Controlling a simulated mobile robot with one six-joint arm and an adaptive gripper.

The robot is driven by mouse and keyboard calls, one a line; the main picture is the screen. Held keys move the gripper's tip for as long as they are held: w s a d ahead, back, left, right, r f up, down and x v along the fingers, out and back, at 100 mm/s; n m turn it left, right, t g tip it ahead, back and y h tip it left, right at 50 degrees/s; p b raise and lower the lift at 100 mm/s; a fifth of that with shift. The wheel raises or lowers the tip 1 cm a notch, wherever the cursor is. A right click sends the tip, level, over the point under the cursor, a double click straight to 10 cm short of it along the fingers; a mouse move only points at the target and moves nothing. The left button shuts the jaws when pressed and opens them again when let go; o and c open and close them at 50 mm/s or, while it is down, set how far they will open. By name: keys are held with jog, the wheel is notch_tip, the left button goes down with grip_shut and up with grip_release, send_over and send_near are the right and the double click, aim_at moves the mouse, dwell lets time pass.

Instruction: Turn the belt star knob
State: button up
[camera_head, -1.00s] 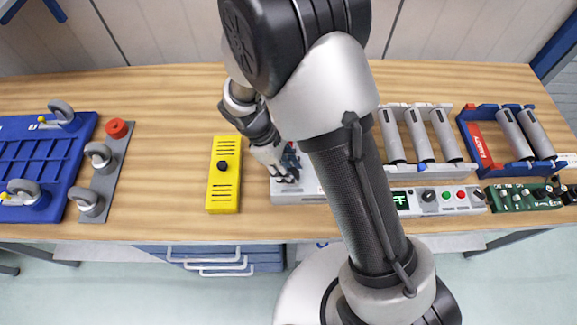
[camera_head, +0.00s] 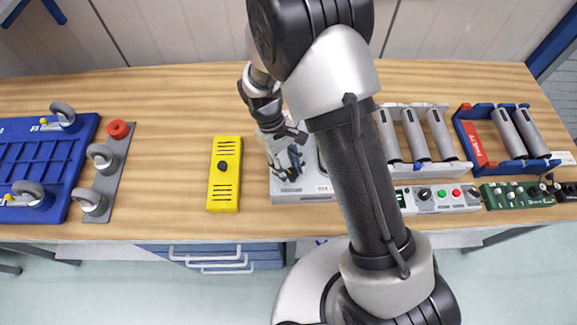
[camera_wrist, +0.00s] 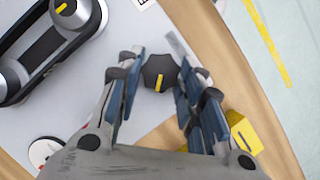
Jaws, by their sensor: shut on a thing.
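The star knob (camera_wrist: 158,64) is dark with a yellow stripe. It shows in the wrist view between the two fingers of my gripper (camera_wrist: 157,80), which is shut on it. The knob stands on the light grey plate of the belt unit (camera_wrist: 95,95). A dark belt (camera_wrist: 38,52) runs round two grey pulleys at the upper left of that view. In the head view my gripper (camera_head: 288,168) is down at the belt unit (camera_head: 308,192) on the bench. My arm hides part of the unit there, and I cannot make out the knob.
A yellow box (camera_head: 224,190) with a dark knob lies left of the belt unit. A blue tray (camera_head: 40,165) and a grey plate with casters (camera_head: 103,185) are further left. Roller racks (camera_head: 440,172) and a control panel (camera_head: 440,206) stand right. Bare bench lies behind the yellow box.

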jog(key=shift+w, duration=0.1)
dwell(0.3)
jog(key=o, duration=1.1)
jog(key=shift+r, duration=0.1)
jog(key=v, duration=1.2)
